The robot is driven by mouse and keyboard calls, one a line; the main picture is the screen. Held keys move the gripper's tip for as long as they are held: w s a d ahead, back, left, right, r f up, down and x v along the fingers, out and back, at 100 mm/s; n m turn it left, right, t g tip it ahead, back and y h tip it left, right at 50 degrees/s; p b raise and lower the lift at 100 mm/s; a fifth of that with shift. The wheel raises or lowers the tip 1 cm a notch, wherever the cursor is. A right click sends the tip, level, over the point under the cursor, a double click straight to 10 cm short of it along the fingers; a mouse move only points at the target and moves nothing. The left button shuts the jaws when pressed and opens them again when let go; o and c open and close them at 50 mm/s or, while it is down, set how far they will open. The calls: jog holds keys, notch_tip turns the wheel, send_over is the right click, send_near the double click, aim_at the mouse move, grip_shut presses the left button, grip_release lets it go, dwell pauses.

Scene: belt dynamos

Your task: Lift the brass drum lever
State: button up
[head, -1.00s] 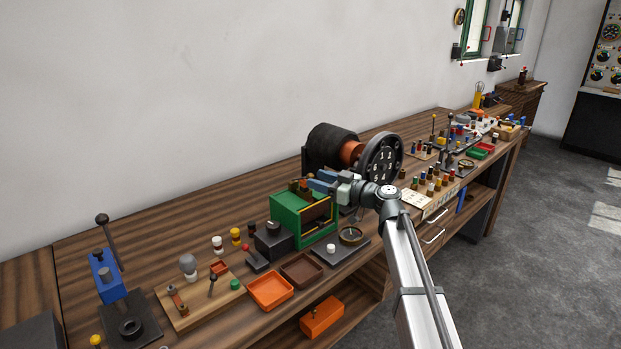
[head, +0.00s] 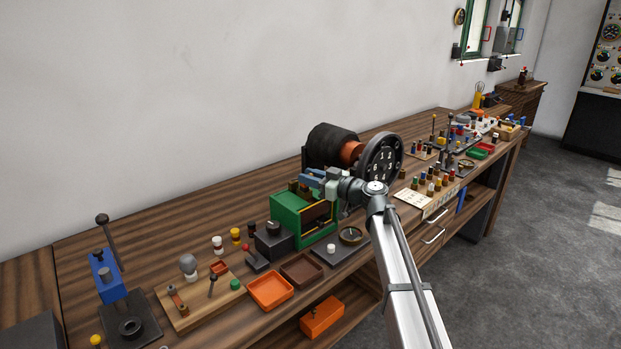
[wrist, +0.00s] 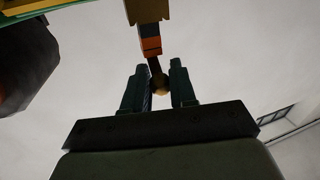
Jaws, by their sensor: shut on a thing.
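My gripper (head: 309,176) is above the green housing (head: 287,222) with yellow edging on the bench. In the wrist view, my gripper (wrist: 157,76) has its two dark fingers on either side of a small brass knob (wrist: 159,84). The knob sits at the end of a dark and orange lever arm (wrist: 151,46). I take this to be the brass drum lever, and the jaws are shut on it. In the head view the lever is too small and covered by my gripper to make out.
A black drum (head: 331,143) with a copper-coloured section and a numbered black wheel (head: 382,160) stands just behind my gripper. A black box (head: 272,240), a gauge (head: 351,236) and an orange tray (head: 270,291) are close in front. Bare bench lies along the wall at left.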

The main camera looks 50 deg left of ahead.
grip_shut()
jog(key=shift+r, duration=0.1)
jog(key=shift+a+r+m+h, duration=0.2)
jog(key=shift+a+r+h, duration=0.2)
jog(key=shift+r+h, duration=0.25)
jog(key=shift+a+r+m+h, duration=0.2)
jog(key=shift+a+r+h, duration=0.2)
jog(key=shift+h, duration=0.45)
jog(key=a+h, duration=0.1)
jog(key=r+t+h, duration=0.1)
jog(key=shift+w+a+r+h, duration=0.1)
jog(key=shift+a+r+h, duration=0.1)
jog(key=shift+a+h, duration=0.15)
jog(key=shift+a+r+m+h, duration=0.25)
jog(key=shift+a+h, duration=0.3)
jog(key=shift+h, duration=0.1)
jog(key=shift+a+r+m+h, duration=0.25)
jog(key=shift+a+h, duration=0.25)
jog(key=shift+h, duration=0.1)
jog(key=a+h, duration=0.2)
jog(key=h, duration=0.1)
jog(key=shift+a+r, duration=0.1)
jog(key=shift+r, duration=0.05)
jog(key=shift+a, duration=0.55)
